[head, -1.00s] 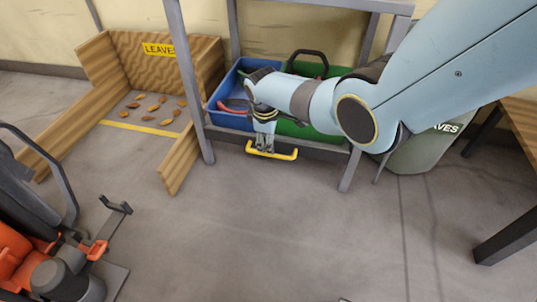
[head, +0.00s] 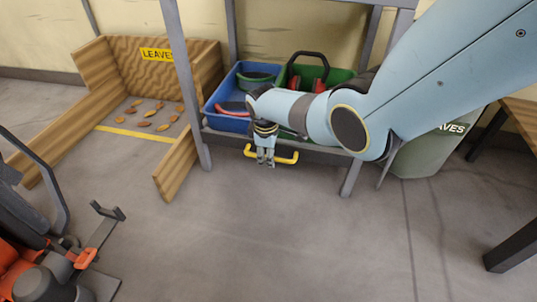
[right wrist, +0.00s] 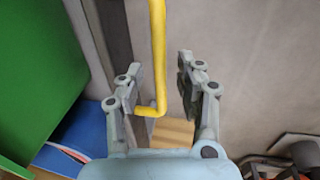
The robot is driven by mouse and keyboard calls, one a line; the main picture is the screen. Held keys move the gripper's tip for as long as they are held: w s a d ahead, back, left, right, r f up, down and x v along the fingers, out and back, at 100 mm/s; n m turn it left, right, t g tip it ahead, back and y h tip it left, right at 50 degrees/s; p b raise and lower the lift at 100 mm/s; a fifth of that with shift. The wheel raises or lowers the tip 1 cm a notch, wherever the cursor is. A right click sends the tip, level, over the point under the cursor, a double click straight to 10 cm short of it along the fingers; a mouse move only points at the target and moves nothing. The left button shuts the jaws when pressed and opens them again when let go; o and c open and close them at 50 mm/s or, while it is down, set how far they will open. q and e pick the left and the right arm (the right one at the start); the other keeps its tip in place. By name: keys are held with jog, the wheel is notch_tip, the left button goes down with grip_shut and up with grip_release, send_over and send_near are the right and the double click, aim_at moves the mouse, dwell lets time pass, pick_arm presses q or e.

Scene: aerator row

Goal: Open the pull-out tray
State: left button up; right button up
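The pull-out tray shows its dark front edge (head: 326,155) low in the grey metal rack, with a yellow bar handle (head: 286,160) on it. My right gripper (head: 265,158) points down at the handle, in front of the rack. In the right wrist view, the yellow handle (right wrist: 157,50) runs between the two spread fingers of my right gripper (right wrist: 160,75), with gaps visible on both sides. The gripper is open and holds nothing. My left gripper is not in view.
A blue bin (head: 229,121) and a green bin (head: 341,75) stand above the tray front. A wooden bay (head: 180,166) with leaves is at the left. An orange and black machine (head: 84,258) stands at lower left. The floor in front of the rack is clear.

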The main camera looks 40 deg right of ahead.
grip_shut()
jog(key=shift+s+a, duration=0.1)
dwell(0.4)
